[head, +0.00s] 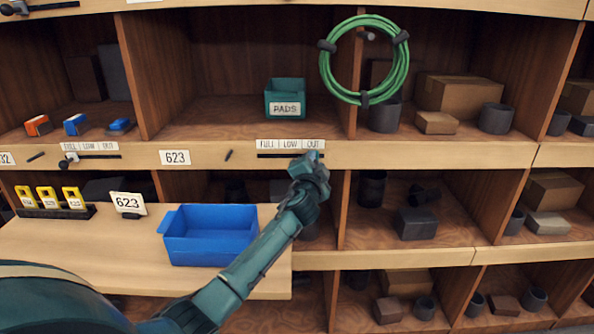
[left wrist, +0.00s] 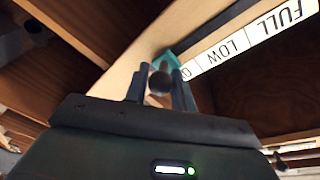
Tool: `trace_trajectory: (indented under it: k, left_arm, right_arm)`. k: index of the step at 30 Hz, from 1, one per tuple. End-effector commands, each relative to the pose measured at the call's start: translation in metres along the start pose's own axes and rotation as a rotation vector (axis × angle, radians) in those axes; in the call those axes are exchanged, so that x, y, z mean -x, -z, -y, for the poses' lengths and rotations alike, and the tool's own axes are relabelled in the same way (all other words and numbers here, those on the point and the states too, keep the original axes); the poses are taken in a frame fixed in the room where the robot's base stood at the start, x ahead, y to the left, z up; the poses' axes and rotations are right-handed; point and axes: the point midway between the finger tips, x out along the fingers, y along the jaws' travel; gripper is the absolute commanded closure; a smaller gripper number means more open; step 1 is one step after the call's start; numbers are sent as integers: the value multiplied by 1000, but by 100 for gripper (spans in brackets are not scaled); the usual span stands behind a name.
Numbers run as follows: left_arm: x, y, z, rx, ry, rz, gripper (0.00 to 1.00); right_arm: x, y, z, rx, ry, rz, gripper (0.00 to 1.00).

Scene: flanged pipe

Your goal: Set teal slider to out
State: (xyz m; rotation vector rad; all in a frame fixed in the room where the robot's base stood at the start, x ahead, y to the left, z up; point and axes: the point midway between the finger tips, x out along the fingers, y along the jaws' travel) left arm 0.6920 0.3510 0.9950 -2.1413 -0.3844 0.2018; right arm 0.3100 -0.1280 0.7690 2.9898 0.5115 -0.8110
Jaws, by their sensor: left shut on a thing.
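The teal slider (head: 313,154) is on the shelf-edge rail (head: 280,156) under the FULL, LOW, OUT label strip (head: 290,144). It stands beneath the OUT word, at the right end of the dark slot. My left gripper (head: 311,164) is at the slider. In the left wrist view the fingers (left wrist: 160,82) are shut around the slider's dark round knob (left wrist: 160,80), with the teal body (left wrist: 170,63) showing behind. A finger and the slider hide most of the OUT word there, while LOW and FULL show. My right gripper is not in view.
A teal PADS bin (head: 285,99) stands on the shelf above. A green hose coil (head: 365,60) hangs close at the upper right. A blue tray (head: 210,235) and a 623 card (head: 127,203) are on the wooden table (head: 70,250) below. Another slider rail (head: 95,157) is at the left.

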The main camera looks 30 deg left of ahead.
Motion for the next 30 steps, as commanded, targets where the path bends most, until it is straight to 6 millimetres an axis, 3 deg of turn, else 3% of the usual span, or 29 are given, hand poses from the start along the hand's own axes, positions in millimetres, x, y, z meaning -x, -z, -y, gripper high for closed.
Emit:
trace_trajectory:
  k: [10,11,18,26,30]
  left_arm:
    - [0,7,-5,-2,-6,-6,100]
    - [0,7,-5,-2,-6,-6,73]
    - [-1,5,-4,-2,-4,-3,55]
    - [1,4,-4,-3,-3,-1,55]
    - [12,4,-4,-2,-3,-1,55]
  right_arm:
    - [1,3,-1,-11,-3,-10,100]
    - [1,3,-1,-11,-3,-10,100]
    - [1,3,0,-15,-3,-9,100]
    - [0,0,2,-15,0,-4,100]
    - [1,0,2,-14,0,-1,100]
